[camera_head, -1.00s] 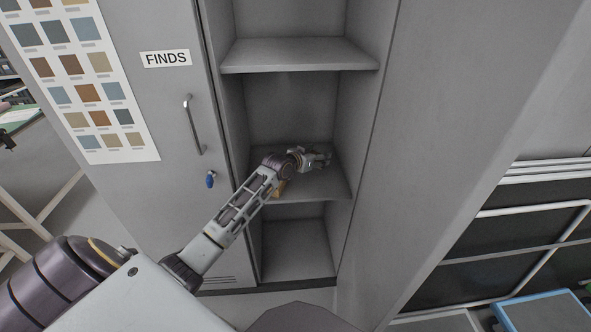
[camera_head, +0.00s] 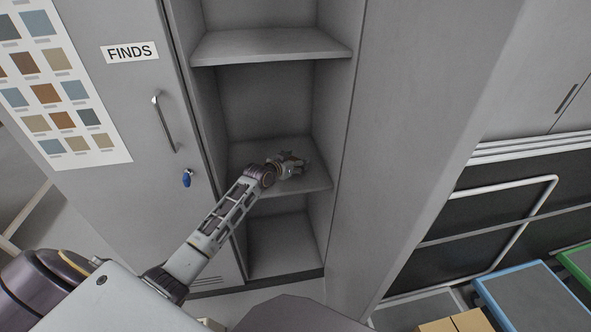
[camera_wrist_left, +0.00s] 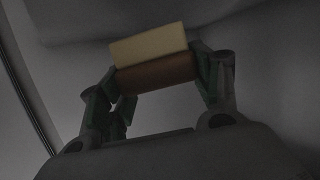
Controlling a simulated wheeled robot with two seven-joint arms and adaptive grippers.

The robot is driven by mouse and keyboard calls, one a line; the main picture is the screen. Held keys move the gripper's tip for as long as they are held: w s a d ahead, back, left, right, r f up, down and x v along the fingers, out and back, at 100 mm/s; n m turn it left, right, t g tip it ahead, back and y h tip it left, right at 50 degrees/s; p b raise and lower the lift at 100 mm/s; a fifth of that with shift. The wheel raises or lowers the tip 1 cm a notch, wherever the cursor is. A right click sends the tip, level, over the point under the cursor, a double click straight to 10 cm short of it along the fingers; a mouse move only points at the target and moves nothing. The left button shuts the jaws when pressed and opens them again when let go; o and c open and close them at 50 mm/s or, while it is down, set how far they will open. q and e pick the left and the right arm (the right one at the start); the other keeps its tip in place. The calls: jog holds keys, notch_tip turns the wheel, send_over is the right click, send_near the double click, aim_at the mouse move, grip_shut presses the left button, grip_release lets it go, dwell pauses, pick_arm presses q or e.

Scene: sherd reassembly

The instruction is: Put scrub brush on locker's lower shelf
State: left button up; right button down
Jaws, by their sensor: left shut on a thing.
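My left gripper (camera_head: 294,162) reaches into the open locker bay, over the lower shelf (camera_head: 315,182). In the left wrist view it is shut on the scrub brush, whose brown block (camera_wrist_left: 157,74) lies between the fingers, with a pale cream part (camera_wrist_left: 148,45) beyond it. The brush looks slightly tilted in that view. In the head view my wrist and fingers hide the brush. I cannot tell whether it touches the shelf. My right gripper is not in view.
An upper shelf (camera_head: 270,45) spans the bay above, and an empty floor compartment (camera_head: 285,245) lies below. The closed door marked FINDS (camera_head: 129,52) is at left. The locker's side wall bounds the bay at right. The visible part of the lower shelf looks clear.

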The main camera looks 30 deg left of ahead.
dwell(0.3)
pick_arm(q)
jog(key=shift+f, duration=0.75)
jog(key=shift+f+b, duration=0.35)
jog(key=shift+f, duration=0.7)
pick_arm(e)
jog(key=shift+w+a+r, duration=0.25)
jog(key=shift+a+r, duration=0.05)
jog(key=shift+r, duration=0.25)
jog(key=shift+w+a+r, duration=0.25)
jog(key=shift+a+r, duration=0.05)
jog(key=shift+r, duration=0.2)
pick_arm(q)
jog(key=shift+f, duration=0.2)
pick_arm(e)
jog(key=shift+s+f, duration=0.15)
pick_arm(q)
jog(key=o, duration=0.8)
jog(key=shift+c, duration=0.2)
jog(key=shift+o, duration=1.3)
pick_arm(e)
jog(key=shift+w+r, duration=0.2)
pick_arm(q)
jog(key=shift+s+r, duration=0.1)
jog(key=shift+r, duration=0.1)
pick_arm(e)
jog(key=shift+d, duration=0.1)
